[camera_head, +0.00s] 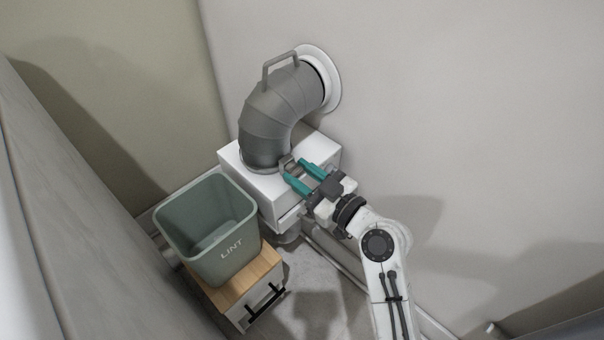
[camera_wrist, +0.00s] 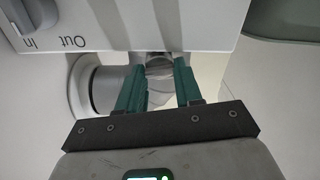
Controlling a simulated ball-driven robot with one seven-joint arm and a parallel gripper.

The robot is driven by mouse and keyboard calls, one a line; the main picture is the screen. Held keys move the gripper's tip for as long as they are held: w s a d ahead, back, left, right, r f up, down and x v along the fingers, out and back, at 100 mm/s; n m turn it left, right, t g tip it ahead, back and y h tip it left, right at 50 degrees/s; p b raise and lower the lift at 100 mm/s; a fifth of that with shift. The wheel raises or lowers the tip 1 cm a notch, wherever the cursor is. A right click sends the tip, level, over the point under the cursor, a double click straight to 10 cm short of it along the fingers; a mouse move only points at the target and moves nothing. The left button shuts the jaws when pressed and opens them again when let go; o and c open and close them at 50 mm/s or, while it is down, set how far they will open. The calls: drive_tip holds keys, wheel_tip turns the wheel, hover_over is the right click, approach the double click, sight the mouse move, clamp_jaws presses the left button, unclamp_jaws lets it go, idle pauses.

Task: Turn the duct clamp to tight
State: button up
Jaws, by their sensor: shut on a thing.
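The grey duct (camera_head: 278,108) bends from the wall down onto a white box. The duct clamp (camera_head: 259,168) is a grey band around the duct's lower end, with a small metal piece at its right side. My gripper (camera_head: 294,170), with two teal fingers, reaches this piece from the lower right. In the wrist view my gripper (camera_wrist: 159,66) has a shiny metal part between its fingertips, and it is shut on the clamp there. The fingers hide part of the piece, so its exact turn cannot be told.
The white box (camera_head: 321,150) bears "In" and "Out" lettering in the wrist view (camera_wrist: 105,22). A green bin marked LINT (camera_head: 228,252) stands left on a wooden-topped drawer unit (camera_head: 263,268). The wall is close behind; floor shows at lower middle.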

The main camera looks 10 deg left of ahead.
drive_tip(key=shift+d+m+p, duration=0.1)
drive_tip(key=shift+m+p, duration=0.8)
drive_tip(key=shift+m, duration=2)
drive_tip(key=o, duration=1)
drive_tip(key=shift+o, duration=0.2)
drive_tip(key=shift+d, duration=0.1)
drive_tip(key=p+v, duration=0.1)
drive_tip(key=v, duration=0.9)
drive_tip(key=shift+s+d+p, duration=0.2)
drive_tip(key=shift+s+p, duration=0.05)
drive_tip(key=shift+p, duration=0.1)
drive_tip(key=shift+c, duration=0.2)
